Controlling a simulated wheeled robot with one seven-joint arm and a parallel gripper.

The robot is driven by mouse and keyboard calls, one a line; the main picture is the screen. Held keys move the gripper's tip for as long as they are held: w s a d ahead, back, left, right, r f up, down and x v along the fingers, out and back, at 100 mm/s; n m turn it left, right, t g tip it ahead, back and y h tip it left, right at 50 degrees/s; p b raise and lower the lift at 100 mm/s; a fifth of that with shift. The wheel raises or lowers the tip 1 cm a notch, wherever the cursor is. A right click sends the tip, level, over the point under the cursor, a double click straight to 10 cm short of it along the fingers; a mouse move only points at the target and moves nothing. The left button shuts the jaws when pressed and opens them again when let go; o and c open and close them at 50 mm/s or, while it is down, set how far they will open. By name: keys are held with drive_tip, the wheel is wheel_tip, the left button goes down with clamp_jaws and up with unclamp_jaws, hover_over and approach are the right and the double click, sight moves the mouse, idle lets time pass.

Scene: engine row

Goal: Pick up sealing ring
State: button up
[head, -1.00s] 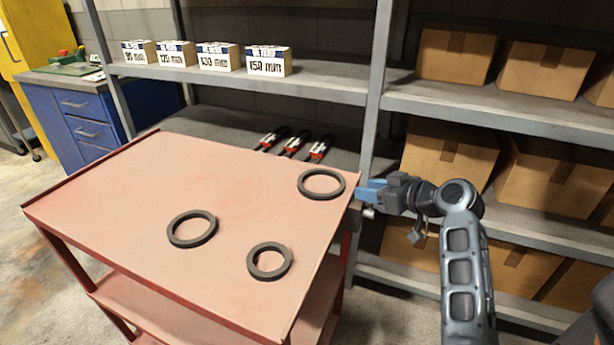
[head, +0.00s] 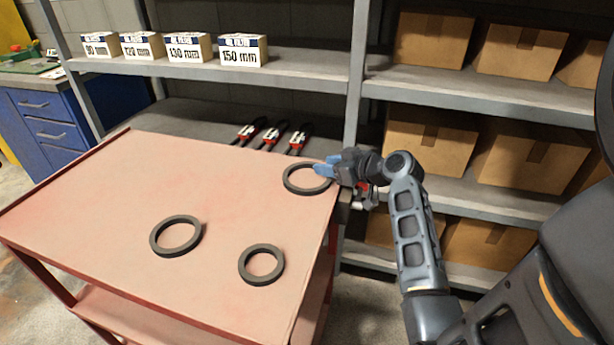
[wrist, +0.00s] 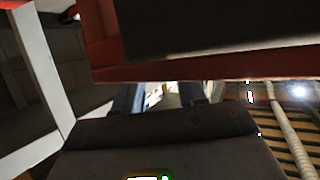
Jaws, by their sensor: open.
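Three dark grey sealing rings lie flat on the red cart top (head: 110,190). One sealing ring (head: 287,187) is at the back right edge, another ring (head: 154,243) is left of the middle, and a smaller ring (head: 243,268) is near the front right. My gripper (head: 322,170) has blue fingertips and is open. In the head view its tips overlap the right part of the back ring; I cannot tell whether they touch it. In the wrist view the fingers (wrist: 165,97) show in front of a red edge, with a dark surface close above. No ring is clearly seen there.
Behind the cart, a grey shelf (head: 310,73) holds several white boxes marked with sizes, such as the 150 mm box (head: 243,51). Three red and black tools (head: 271,134) lie on the lower shelf. Cardboard boxes (head: 430,140) fill the shelves at right.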

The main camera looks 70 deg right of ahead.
drive_tip(key=shift+w+d+f, duration=0.1)
drive_tip(key=shift+w+f, duration=0.1)
drive_tip(key=shift+w, duration=0.15)
drive_tip(key=shift+s+f, duration=0.1)
drive_tip(key=shift+f, duration=0.05)
clamp_jaws()
